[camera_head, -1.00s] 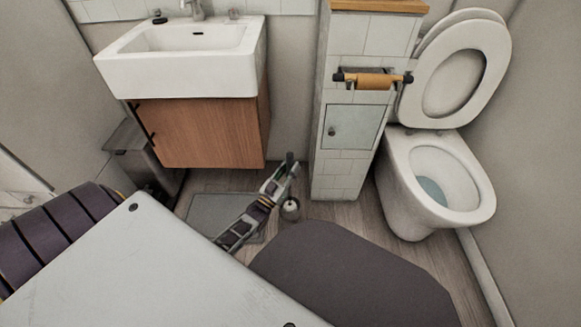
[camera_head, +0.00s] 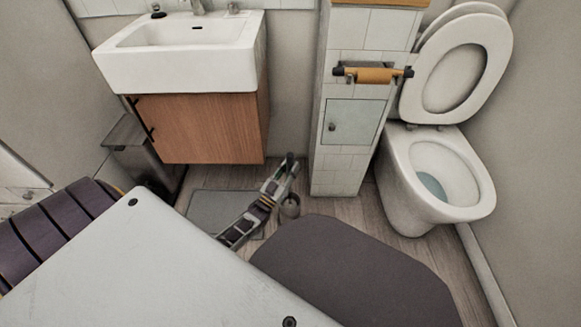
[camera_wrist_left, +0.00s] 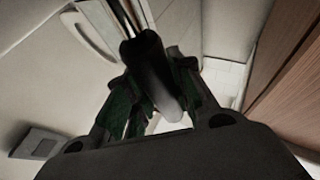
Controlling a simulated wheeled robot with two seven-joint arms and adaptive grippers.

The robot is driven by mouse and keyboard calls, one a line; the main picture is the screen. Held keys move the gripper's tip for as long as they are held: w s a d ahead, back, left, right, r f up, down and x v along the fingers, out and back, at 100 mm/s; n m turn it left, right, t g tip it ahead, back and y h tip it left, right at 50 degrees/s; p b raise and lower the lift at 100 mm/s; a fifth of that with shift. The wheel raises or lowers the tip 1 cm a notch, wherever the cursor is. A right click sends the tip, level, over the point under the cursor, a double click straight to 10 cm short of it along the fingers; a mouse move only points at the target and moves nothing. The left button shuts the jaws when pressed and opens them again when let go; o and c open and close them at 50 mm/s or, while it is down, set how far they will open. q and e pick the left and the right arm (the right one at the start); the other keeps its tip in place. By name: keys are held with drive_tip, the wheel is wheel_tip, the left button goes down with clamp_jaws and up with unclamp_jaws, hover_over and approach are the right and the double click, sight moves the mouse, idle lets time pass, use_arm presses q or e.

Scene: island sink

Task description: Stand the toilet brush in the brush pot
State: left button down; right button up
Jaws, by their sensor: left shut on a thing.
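My left gripper (camera_head: 281,177) is low near the floor, between the sink cabinet and the tiled column. It is shut on the toilet brush, whose dark handle end (camera_head: 290,157) pokes up past the fingers. In the left wrist view the dark, rounded handle (camera_wrist_left: 148,68) stands between the green-lined fingers (camera_wrist_left: 155,90). The small grey brush pot (camera_head: 290,209) is on the floor just below and beside the gripper, partly covered by it. The brush's lower end is hidden, so I cannot tell whether it is inside the pot. My right gripper is not in view.
The sink cabinet (camera_head: 210,130) is at the left and the tiled column (camera_head: 340,170) is close on the right. The toilet (camera_head: 430,190) stands further right. A grey mat (camera_head: 215,210) lies on the floor behind my arm. A grey bin (camera_head: 130,150) is at the left.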

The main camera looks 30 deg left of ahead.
use_arm(q)
drive_tip(key=shift+s+d+f, duration=0.1)
drive_tip(key=shift+s+f, duration=0.2)
drive_tip(key=shift+f, duration=0.5)
drive_tip(key=c, duration=1.3)
unclamp_jaws()
drive_tip(key=shift+w, duration=0.1)
drive_tip(key=shift+o, duration=0.8)
drive_tip(key=shift+r, duration=0.2)
drive_tip(key=v, duration=1.2)
drive_tip(key=shift+r, duration=0.2)
